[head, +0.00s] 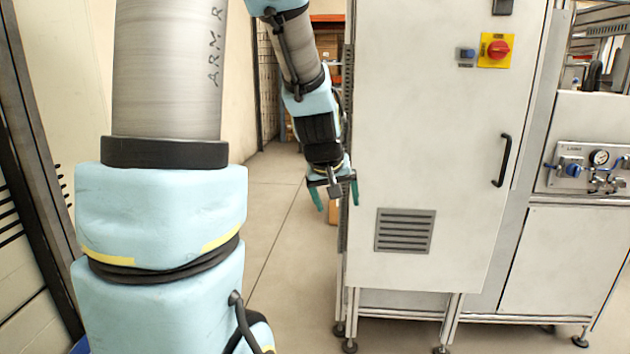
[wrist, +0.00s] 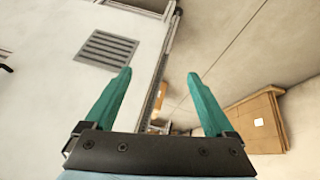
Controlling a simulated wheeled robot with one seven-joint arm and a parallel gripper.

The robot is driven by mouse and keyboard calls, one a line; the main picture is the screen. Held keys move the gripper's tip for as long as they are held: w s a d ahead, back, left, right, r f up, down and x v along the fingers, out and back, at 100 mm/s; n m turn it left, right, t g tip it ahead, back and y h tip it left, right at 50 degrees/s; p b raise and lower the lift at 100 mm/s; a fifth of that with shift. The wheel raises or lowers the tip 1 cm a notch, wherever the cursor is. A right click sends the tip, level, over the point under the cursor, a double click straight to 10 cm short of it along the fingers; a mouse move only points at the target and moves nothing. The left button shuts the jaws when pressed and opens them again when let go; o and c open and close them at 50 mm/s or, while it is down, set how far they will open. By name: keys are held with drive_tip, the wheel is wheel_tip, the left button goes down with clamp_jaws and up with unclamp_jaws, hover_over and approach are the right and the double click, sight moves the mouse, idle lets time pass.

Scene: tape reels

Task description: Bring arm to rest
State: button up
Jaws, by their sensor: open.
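My gripper (head: 336,194) hangs fingers down at the end of my arm, just left of a white cabinet in the head view. In the wrist view my gripper (wrist: 155,95) shows two green fingers spread wide apart with nothing between them. In the head view the fingers are close in the picture to the cabinet's left edge; I cannot tell the exact gap. No tape reels are in view.
The white cabinet (head: 440,150) has a red rotary switch (head: 498,50), a black handle (head: 503,160) and a vent (head: 405,231). A gauge panel (head: 590,170) is at right. A wooden crate (wrist: 258,122) stands on the floor.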

drive_tip(key=s+a+f+m+g+y+p, duration=0.1)
drive_tip(key=s+a+f+g, duration=0.1)
drive_tip(key=s+a, duration=0.45)
drive_tip(key=s+a+f+g+y, duration=0.1)
drive_tip(key=s+a+f+g, duration=0.2)
drive_tip(key=s+a, duration=0.35)
wheel_tip(320, 180, up, 12)
drive_tip(key=d+p, duration=0.1)
drive_tip(key=p, duration=1.1)
drive_tip(key=shift+s+d+t, duration=0.25)
drive_tip(key=shift+s+t, duration=0.05)
